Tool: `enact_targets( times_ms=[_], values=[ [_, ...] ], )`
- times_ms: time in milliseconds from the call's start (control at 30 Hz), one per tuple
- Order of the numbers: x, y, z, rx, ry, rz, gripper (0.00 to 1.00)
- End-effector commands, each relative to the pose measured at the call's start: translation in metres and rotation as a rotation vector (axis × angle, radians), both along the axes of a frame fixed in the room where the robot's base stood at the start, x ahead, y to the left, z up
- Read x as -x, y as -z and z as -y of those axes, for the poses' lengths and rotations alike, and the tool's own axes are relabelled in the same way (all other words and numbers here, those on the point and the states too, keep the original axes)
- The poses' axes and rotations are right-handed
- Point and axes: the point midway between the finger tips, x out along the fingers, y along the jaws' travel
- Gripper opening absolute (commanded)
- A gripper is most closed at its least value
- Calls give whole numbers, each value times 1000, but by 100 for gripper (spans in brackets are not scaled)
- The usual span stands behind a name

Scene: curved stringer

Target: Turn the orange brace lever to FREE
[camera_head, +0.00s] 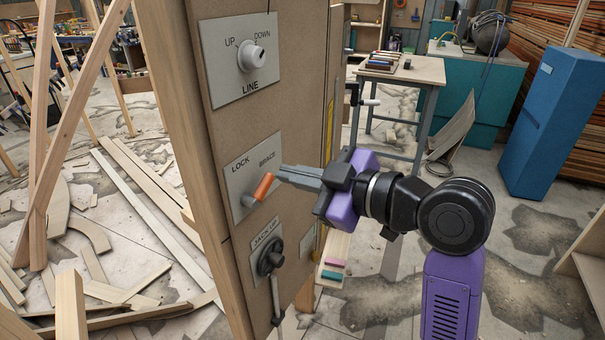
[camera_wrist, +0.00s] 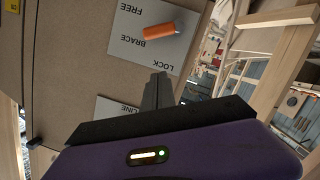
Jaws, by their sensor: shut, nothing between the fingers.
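The orange brace lever (camera_head: 264,186) sticks out from a light plate (camera_head: 236,179) on the panel's side. Its grey base is at lower left, its orange grip at upper right. LOCK and BRACE show on the plate; my gripper covers its right part. In the wrist view the lever (camera_wrist: 160,31) lies beyond the fingertips, and FREE, BRACE and LOCK read upside down. I cannot tell which setting it is on. My gripper (camera_head: 281,173) is shut and empty, its fingertips just right of the grip. It also shows in the wrist view (camera_wrist: 160,80). Contact is unclear.
A small bench (camera_head: 410,72) and a blue cabinet (camera_head: 556,120) stand behind at right. Loose timber (camera_head: 150,205) covers the floor at left.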

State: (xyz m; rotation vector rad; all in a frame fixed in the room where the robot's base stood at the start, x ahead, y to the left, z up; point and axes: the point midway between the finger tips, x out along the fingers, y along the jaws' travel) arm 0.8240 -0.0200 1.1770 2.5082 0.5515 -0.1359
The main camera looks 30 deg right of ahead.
Motion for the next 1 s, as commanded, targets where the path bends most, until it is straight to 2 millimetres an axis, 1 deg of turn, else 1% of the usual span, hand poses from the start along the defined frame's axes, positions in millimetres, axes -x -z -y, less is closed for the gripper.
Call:
enact_targets(
  times_ms=[33,200,333,367,400,467,600,767,1000],
  values=[
    [-10,1,-5,-1,-4,-3,0],
    [-41,8,-17,0,-3,-1,0],
    [-63,13,-25,-2,-1,-2,0],
    [-66,17,-24,-2,2,-4,0],
    [-66,25,-19,-2,4,-4,0],
    [-68,32,-15,-3,3,-5,0],
    [-71,43,-9,-1,2,-2,0],
    [-72,48,-6,-2,2,0,0],
    [-72,49,-6,-1,2,1,0]
  ],
)
